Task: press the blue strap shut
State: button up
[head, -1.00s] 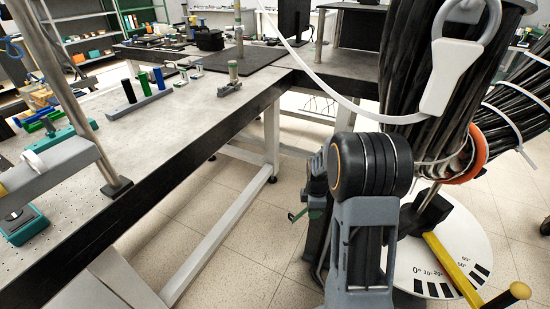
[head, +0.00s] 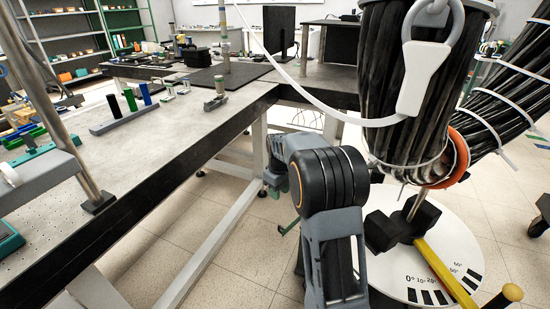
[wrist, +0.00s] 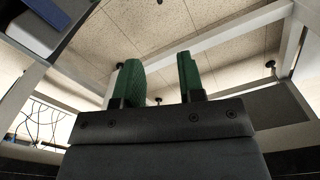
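I cannot make out a blue strap for certain in either view. A small blue upright roll (head: 145,94) stands on the bench rack, and a blue patch (wrist: 36,12) shows at the top left of the wrist view. A thick black cable bundle (head: 395,75) hangs at the right, with a white strap (head: 425,75) and an orange ring (head: 459,157) on it. My gripper (wrist: 160,78) has two green fingers set apart, with nothing between them. In the head view my arm largely hides it, low beside the bench.
A long perforated bench (head: 165,150) runs along the left, with a rack (head: 120,121) of coloured rolls and a metal post (head: 60,115). A white marked dial (head: 395,278) and a yellow-handled bar (head: 445,270) lie below the bundle. Tiled floor (head: 215,232) is open between.

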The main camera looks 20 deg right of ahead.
jog(key=s+a+r+p, duration=0.1)
jog(key=r+p, duration=0.1)
jog(key=r, duration=0.3)
jog(key=s+a+r+p, duration=0.1)
jog(key=s+r+p, duration=0.1)
jog(key=r, duration=0.3)
jog(key=s+a+r+m+t+p, duration=0.1)
jog(key=s+a+r+p, duration=0.1)
jog(key=r+p, duration=0.2)
jog(key=shift+s+r, duration=0.2)
jog(key=shift+r, duration=0.9)
jog(key=s+a+r+m+t+p, duration=0.1)
jog(key=s+a+r+p, duration=0.2)
jog(key=s+r+p, duration=0.5)
jog(key=s+a+r+m+t+p, duration=0.1)
jog(key=s+a+r+p, duration=0.3)
jog(key=s+r+p, duration=0.4)
jog(key=r+m+p, duration=0.1)
jog(key=r+p, duration=0.1)
jog(key=shift+s+t+p, duration=0.3)
jog(key=shift+s+p, duration=0.1)
